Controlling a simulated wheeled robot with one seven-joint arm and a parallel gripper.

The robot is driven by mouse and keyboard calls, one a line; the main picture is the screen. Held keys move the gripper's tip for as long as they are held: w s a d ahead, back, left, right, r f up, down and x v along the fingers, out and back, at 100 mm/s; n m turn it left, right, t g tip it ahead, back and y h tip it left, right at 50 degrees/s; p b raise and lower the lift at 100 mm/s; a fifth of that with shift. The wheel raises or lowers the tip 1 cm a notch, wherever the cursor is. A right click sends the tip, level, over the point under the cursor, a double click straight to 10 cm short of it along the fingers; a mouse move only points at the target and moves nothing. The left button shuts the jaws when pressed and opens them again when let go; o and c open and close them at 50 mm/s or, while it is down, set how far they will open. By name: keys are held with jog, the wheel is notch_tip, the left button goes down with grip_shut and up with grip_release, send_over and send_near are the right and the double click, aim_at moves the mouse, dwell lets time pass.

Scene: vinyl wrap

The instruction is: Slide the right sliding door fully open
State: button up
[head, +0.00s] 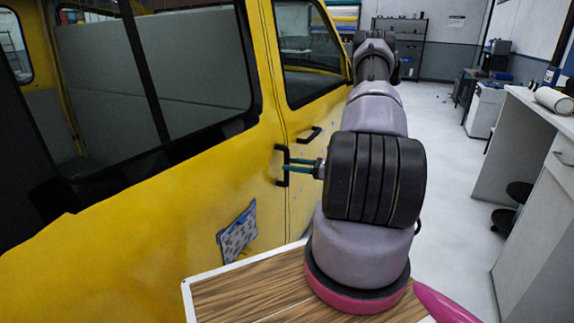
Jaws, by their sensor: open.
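The yellow sliding door (150,185) with a large dark-framed window fills the left of the head view. It appears closed, with its edge meeting the front door at a vertical seam. Its upright black handle (281,178) is near that seam. My gripper (288,164) has teal fingers that point left at the handle's middle. The fingers are open, one above the other in the picture, and their tips overlap the handle. I cannot tell whether they touch it or reach around it. Part of the gripper's base is hidden behind my arm.
The yellow front door (300,115) has its own black handle (309,134) just right of the seam. A patterned sheet (238,234) is on the sliding door's lower part. A white counter (540,150) and black stools (510,210) stand at right. The floor (450,170) between is clear.

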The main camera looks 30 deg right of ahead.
jog(key=shift+x, duration=1.1)
grip_shut()
dwell(0.7)
